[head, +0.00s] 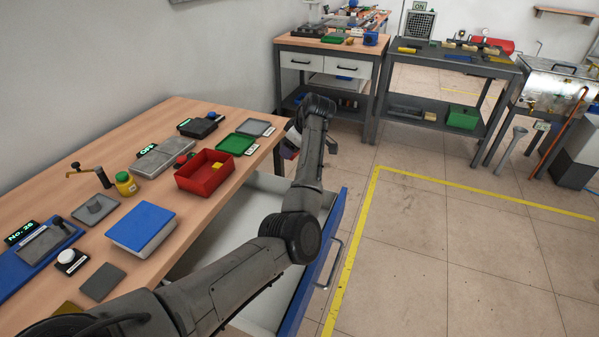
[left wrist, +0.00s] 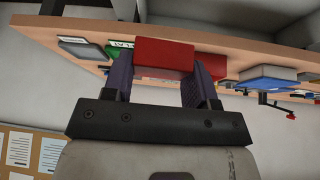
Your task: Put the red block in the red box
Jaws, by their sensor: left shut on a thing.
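The red box (head: 205,178) stands open on the wooden table in the head view, with a small yellow piece inside it. My left gripper (head: 290,148) is past the table's far right end, mostly hidden behind my own arm. In the left wrist view my left gripper (left wrist: 164,85) is shut on the red block (left wrist: 164,56), which sits between the two dark fingers. Part of the red box (left wrist: 211,66) shows behind the block there. The block is apart from the box. My right gripper is not in view.
The wooden table (head: 185,112) carries a green tray (head: 236,144), a grey tray (head: 256,128), a blue-topped block (head: 141,225) and a yellow jar (head: 126,184). An open drawer (head: 334,240) with a blue front juts out below. Open floor lies to the right.

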